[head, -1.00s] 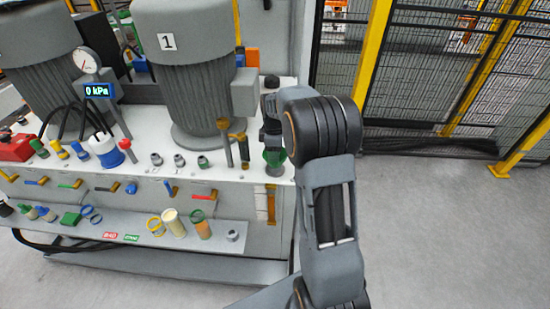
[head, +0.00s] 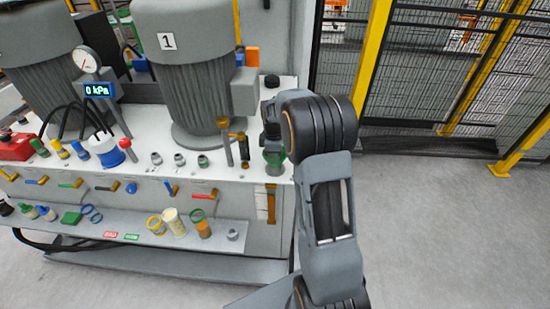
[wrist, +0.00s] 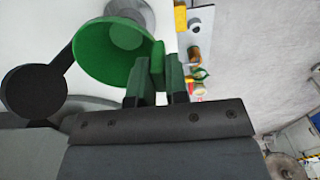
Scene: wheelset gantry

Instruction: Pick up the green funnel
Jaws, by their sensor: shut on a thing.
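The green funnel (wrist: 100,52) is at the upper left of the wrist view, its wide round mouth facing the camera. My gripper (wrist: 163,78) is shut on a green tab at the side of the funnel's rim. In the head view the funnel (head: 276,158) is at the right front corner of the white bench top, partly hidden by my gripper (head: 272,142). A grey round part (wrist: 128,30) shows through and behind the funnel mouth. I cannot tell whether the funnel still rests in it.
The white bench top (head: 135,180) carries a large grey motor marked 1 (head: 190,80), a tap-like brown fitting (head: 240,142) left of the funnel, and several small fittings. A lower shelf (head: 130,232) holds cups and rings. Floor to the right is clear up to the mesh fence (head: 440,90).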

